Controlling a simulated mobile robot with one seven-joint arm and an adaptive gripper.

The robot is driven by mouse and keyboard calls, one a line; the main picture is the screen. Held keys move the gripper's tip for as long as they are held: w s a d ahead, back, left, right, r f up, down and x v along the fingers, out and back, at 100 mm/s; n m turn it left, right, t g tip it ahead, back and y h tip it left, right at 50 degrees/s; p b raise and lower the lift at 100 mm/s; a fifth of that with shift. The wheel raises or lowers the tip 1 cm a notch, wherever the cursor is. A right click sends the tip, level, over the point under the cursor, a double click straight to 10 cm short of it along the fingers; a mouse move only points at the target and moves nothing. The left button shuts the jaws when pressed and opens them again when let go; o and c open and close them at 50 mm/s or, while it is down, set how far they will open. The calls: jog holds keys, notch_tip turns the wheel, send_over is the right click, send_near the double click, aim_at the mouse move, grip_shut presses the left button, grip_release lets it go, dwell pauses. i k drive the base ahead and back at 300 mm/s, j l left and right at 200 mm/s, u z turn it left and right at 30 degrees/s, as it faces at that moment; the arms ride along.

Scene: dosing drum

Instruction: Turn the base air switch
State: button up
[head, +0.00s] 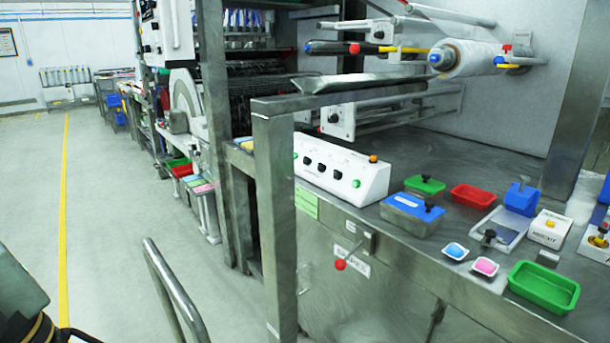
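No switch in view carries a label I can read as base air. A red-knobbed lever (340,264) sticks out from the steel front panel below the counter. A small white label (352,266) sits just behind it, too small to read surely. A white control box (338,168) stands on the counter with several black knobs, green buttons and an orange button. Its knob markings are too small to read. My gripper is not in view.
A steel post (276,215) stands before the machine. A curved metal rail (172,290) rises at bottom centre-left. The counter (408,250) holds a blue-topped box (410,212), a green tray (543,287) and a red tray (473,196). The floor (110,200) at left is clear.

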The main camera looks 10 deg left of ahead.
aim_at(322, 168)
jog(key=k+j, duration=0.1)
jog(key=j, duration=0.7)
jog(key=k+j+z, duration=0.1)
jog(key=j, duration=0.3)
jog(key=i+j, duration=0.1)
jog(key=j, duration=0.5)
jog(key=i+j+z, duration=0.1)
jog(key=j, duration=0.55)
jog(key=i+j, duration=0.2)
jog(key=j, duration=0.2)
jog(key=i+j+z, duration=0.1)
jog(key=j, duration=0.25)
jog(key=i+j, duration=0.25)
jog(key=j, duration=0.15)
jog(key=i+j, duration=0.3)
jog(key=i, duration=0.2)
jog(key=i+j+z, duration=0.1)
jog(key=i+j, duration=0.25)
jog(key=i, duration=0.1)
